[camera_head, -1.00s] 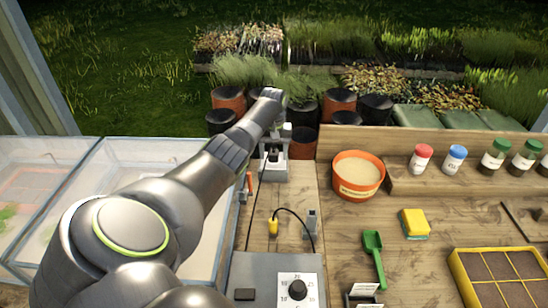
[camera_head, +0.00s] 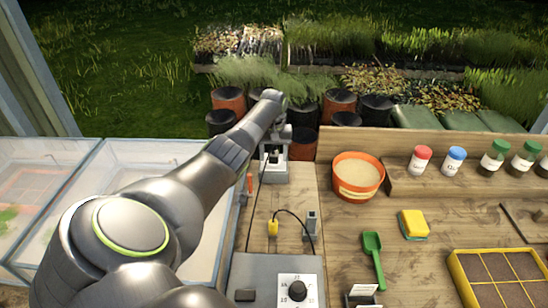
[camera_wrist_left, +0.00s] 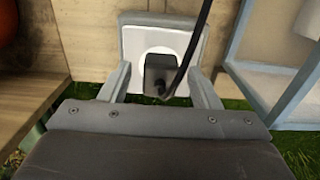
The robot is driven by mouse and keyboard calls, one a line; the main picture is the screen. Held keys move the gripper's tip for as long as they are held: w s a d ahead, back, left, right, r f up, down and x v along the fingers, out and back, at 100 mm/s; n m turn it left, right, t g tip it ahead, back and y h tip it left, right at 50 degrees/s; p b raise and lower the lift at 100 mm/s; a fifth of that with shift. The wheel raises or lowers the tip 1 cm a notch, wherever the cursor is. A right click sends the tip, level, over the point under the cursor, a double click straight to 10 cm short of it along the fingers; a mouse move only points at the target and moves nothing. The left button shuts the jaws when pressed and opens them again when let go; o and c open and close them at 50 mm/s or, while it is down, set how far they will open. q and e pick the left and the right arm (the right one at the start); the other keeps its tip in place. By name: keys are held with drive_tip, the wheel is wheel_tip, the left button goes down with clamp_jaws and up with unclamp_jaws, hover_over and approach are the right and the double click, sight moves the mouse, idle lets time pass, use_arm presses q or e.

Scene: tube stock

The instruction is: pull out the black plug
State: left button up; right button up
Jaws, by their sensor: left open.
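The black plug (camera_wrist_left: 160,72) sits in a grey socket box with a white face (camera_wrist_left: 135,45) in the left wrist view. A black cord runs up from the plug. In the head view the plug (camera_head: 273,157) shows small and dark on the socket box (camera_head: 274,174) beyond the bench's left part. My left gripper (camera_wrist_left: 160,80) is open, with one finger on each side of the plug and visible gaps between. In the head view the left gripper (camera_head: 281,132) is just above and behind the socket box, partly hidden by its wrist. My right gripper is not in view.
A grey control box with a dial (camera_head: 297,290) stands at the front. An orange tub (camera_head: 357,177) stands right of the socket box, and clear tanks (camera_head: 120,155) stand on the left.

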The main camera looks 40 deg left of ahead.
sight(274, 153)
use_arm(q)
drive_tip(key=shift+p, duration=0.35)
drive_tip(key=shift+c, duration=0.5)
clamp_jaws()
drive_tip(key=shift+r, duration=0.15)
drive_tip(key=shift+r+p, duration=0.95)
drive_tip(key=shift+p, duration=0.2)
drive_tip(key=shift+r+p, duration=1.8)
drive_tip(key=shift+p, duration=0.2)
drive_tip(key=shift+r, duration=0.15)
